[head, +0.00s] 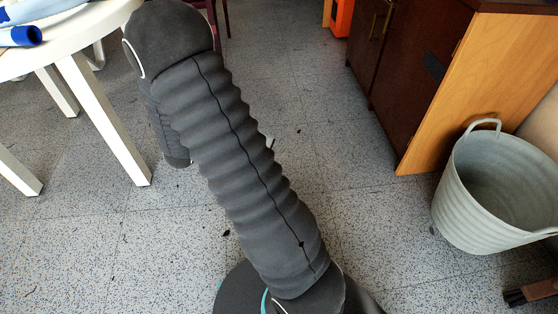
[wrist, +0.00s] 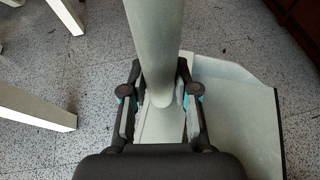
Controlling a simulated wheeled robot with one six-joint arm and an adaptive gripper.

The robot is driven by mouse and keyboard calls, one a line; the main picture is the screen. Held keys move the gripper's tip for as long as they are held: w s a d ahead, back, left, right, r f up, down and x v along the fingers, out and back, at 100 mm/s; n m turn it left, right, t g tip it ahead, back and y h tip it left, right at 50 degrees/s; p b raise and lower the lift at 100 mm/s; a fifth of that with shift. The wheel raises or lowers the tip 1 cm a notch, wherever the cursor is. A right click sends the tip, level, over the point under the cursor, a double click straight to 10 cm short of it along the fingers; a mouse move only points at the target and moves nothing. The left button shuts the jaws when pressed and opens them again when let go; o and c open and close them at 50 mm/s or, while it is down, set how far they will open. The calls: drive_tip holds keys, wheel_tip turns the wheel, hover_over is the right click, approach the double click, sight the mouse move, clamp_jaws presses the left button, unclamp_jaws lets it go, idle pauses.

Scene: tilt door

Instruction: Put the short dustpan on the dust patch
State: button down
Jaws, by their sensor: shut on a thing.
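The dustpan (wrist: 235,105) shows in the wrist view as a pale grey-green flat pan with a thick handle (wrist: 155,40) rising toward the camera. My gripper (wrist: 160,98) has its fingers on either side of the handle and is shut on it. The pan spreads to the right of and beyond the fingers, above the speckled floor; I cannot tell whether it touches the floor. In the head view my arm hides the gripper and nearly all of the dustpan. I cannot make out a clear dust patch, only scattered dark specks (head: 226,233) on the floor.
A white table (head: 85,45) with blue items stands at the left, its legs reaching the floor. A wood and dark cabinet (head: 440,85) stands at the right. A ribbed grey bucket (head: 485,205) and a brush (head: 530,292) are at the lower right. Floor between is open.

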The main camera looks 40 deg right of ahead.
drive_tip(key=d+f+m+g+h, duration=0.1)
drive_tip(key=d+f, duration=0.1)
drive_tip(key=d, duration=0.1)
drive_tip(key=d+f+m+g+h, duration=0.1)
drive_tip(key=d+f+m, duration=0.1)
drive_tip(key=d, duration=0.1)
drive_tip(key=s+d+f+m+g+h, duration=0.1)
drive_tip(key=d+f+g, duration=0.1)
drive_tip(key=d+f, duration=0.1)
drive_tip(key=shift+d+p, duration=0.15)
drive_tip(key=shift+p, duration=0.15)
drive_tip(key=s+d+f+m+g+p, duration=0.1)
drive_tip(key=s+d+f+m+g, duration=0.8)
drive_tip(key=f, duration=0.7)
drive_tip(key=s+d+g, duration=0.1)
drive_tip(key=s+d, duration=0.1)
drive_tip(key=s, duration=0.1)
drive_tip(key=shift+s+d+h, duration=0.2)
drive_tip(key=shift+s+h, duration=0.05)
drive_tip(key=shift+h, duration=0.05)
drive_tip(key=shift+w+a+f+b, duration=0.1)
drive_tip(key=shift+a+f+b, duration=0.1)
drive_tip(key=shift+b, duration=0.15)
wheel_tip(320, 180, down, 8)
drive_tip(key=b, duration=0.6)
drive_tip(key=shift+r+b, duration=0.2)
drive_tip(key=shift+b, duration=0.1)
drive_tip(key=shift+f+b, duration=0.3)
drive_tip(key=shift+c, duration=2.4)
unclamp_jaws()
